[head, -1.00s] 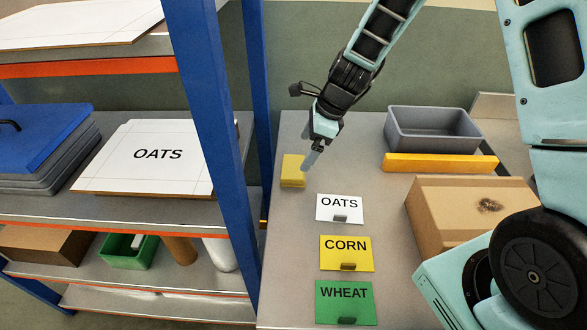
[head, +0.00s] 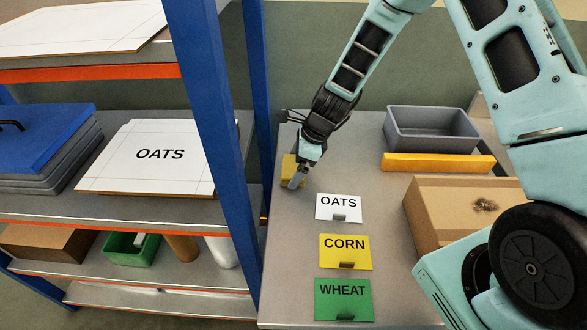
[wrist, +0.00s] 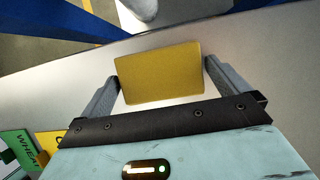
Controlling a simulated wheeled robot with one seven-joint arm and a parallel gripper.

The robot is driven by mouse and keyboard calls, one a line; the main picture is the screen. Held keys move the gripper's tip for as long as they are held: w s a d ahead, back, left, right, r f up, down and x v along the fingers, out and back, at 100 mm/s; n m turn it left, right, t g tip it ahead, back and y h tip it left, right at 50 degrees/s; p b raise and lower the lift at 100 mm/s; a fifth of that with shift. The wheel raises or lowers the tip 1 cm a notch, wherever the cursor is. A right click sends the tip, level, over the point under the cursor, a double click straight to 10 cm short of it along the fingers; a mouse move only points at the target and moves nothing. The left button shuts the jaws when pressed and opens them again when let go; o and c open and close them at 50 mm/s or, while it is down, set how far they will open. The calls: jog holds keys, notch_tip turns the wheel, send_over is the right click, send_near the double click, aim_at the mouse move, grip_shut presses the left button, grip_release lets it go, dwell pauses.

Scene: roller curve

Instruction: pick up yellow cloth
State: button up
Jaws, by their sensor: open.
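The yellow cloth (head: 287,171) is a small folded block on the grey table, near its left edge beside the blue post. My gripper (head: 297,183) is low over it and hides part of it in the head view. In the wrist view the cloth (wrist: 160,72) lies between the two grey fingers of my gripper (wrist: 160,80). I cannot tell the exact height of the fingertips above the table.
Label cards reading OATS (head: 338,205), CORN (head: 345,250) and WHEAT (head: 343,299) lie in front of the cloth. A grey bin (head: 432,130), a yellow bar (head: 437,162) and a cardboard box (head: 440,220) stand to the right. A blue shelf post (head: 212,130) rises at the left.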

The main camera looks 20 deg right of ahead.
aim_at(296, 166)
jog(key=c, duration=0.7)
notch_tip(296, 166, up, 10)
jog(key=shift+b, duration=0.45)
